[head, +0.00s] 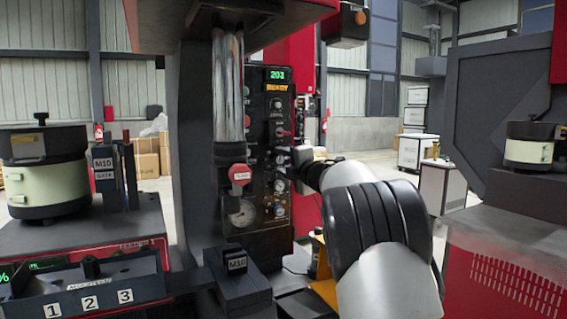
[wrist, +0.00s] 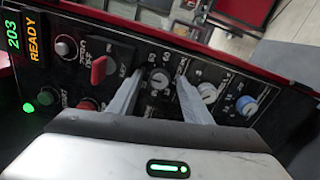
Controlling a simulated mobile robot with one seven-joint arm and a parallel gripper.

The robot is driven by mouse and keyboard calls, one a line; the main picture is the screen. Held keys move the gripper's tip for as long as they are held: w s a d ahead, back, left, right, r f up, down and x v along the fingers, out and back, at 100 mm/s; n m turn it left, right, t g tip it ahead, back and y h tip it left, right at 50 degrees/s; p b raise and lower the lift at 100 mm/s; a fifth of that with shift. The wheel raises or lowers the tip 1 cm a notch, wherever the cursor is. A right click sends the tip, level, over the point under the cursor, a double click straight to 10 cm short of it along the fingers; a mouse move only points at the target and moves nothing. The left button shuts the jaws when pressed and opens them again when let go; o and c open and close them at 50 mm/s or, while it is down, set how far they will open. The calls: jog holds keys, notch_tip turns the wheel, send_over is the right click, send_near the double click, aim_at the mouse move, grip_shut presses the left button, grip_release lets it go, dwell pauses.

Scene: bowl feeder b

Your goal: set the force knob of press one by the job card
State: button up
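The press's black control panel (head: 264,135) faces me in the head view; its display (head: 277,74) reads 203 above READY. The wrist view shows the panel (wrist: 105,20) turned sideways. There a small knob (wrist: 158,80) with a numbered scale lies between my fingertips. I cannot read which knob is the force knob. My gripper (wrist: 161,77) is open, with a gap at each side of that knob; I cannot tell how near the tips are to the panel. In the head view my gripper (head: 291,160) is small and partly hidden by my arm. No job card can be made out.
A red lever switch (wrist: 99,69), a white knob (wrist: 207,92) and a blue-capped knob (wrist: 246,105) are close to my fingers. A bowl feeder (head: 45,172) stands at the left.

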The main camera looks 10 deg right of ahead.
jog(key=v, duration=1.7)
jog(key=shift+s, duration=0.2)
jog(key=shift+d, duration=0.15)
